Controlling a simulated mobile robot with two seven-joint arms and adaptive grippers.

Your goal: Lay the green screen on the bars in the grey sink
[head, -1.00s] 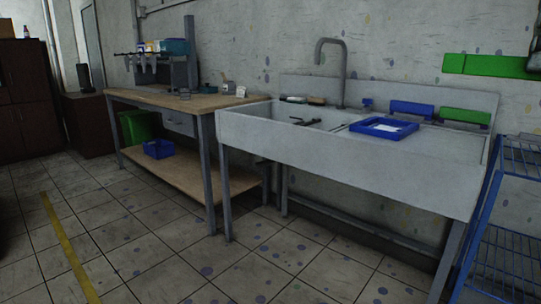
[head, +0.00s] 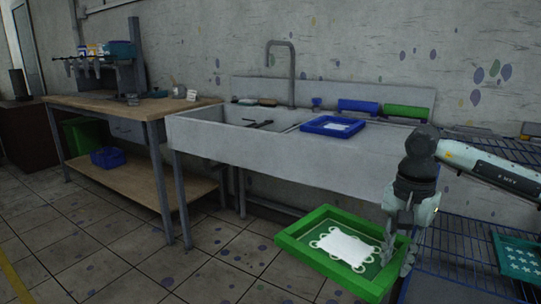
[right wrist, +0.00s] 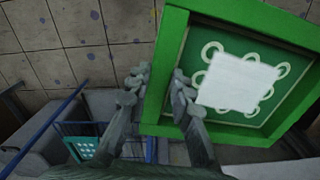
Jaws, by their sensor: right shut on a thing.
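The green screen (head: 308,231) is a square green frame with a white patch and pale rings on its face. My right gripper (head: 398,253) is shut on its right edge and holds it in the air in front of the sink, below the rim. In the right wrist view the fingers (right wrist: 156,92) pinch the frame wall of the green screen (right wrist: 238,120). The grey sink (head: 262,149) stands against the wall, with dark bars (head: 258,124) in its open left basin. A blue screen (head: 330,125) lies on the sink's right part. My left gripper is not in view.
A blue wire rack (head: 455,262) stands right of the sink, with a teal screen (head: 520,255) on it. A tap (head: 292,75) rises behind the basin. A wooden workbench (head: 130,112) is at the left. The floor before the sink is clear.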

